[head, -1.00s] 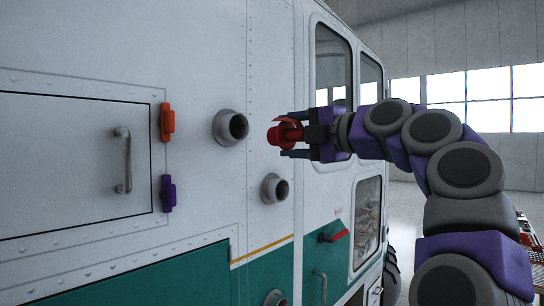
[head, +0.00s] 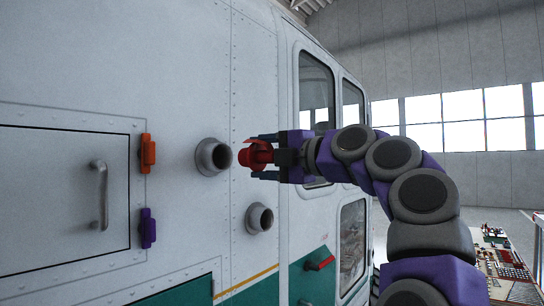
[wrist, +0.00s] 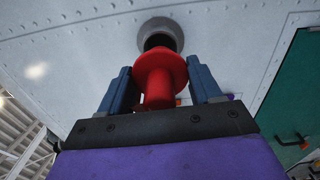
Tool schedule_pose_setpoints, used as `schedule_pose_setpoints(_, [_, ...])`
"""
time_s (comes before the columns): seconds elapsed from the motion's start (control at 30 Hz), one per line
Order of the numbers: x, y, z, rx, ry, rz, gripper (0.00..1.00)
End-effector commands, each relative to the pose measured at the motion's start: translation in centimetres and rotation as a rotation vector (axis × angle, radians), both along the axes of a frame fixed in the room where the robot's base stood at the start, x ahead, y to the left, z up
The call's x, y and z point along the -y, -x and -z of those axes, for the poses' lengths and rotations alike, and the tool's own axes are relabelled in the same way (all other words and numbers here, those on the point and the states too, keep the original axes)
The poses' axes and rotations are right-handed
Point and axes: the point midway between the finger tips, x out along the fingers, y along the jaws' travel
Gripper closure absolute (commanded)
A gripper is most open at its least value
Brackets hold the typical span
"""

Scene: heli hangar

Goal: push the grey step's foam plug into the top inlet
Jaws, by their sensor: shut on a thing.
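My gripper (head: 264,156) is shut on a red foam plug (head: 256,154) with a wide flange. The plug points left at the top inlet (head: 212,157), a grey round collar with a dark opening on the helicopter's white side. In the head view the plug's tip is close to the inlet mouth; a small gap seems to show. In the wrist view the red plug (wrist: 160,78) sits between the two blue fingers, just below the inlet's dark opening (wrist: 160,38), overlapping its lower part. Whether the tip touches the rim cannot be told.
A second grey inlet (head: 259,219) lies below. An orange latch (head: 147,153) and a purple latch (head: 148,228) edge a hatch with a handle (head: 99,195). A red handle (head: 320,263) is lower right. A table with small items (head: 503,265) stands far right.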

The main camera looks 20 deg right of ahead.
Motion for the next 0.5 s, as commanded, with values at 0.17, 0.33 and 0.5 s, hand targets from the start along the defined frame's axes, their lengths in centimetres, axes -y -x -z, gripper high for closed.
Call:
schedule_pose_setpoints(0.17, [-1.1,-0.9,0.0,-0.002,0.003,-0.004,0.66])
schedule_pose_setpoints(0.33, [-1.2,-1.8,0.0,-0.003,0.000,-0.003,0.66])
schedule_pose_setpoints(0.5, [-1.5,-2.6,-0.1,0.000,-0.004,-0.001,0.66])
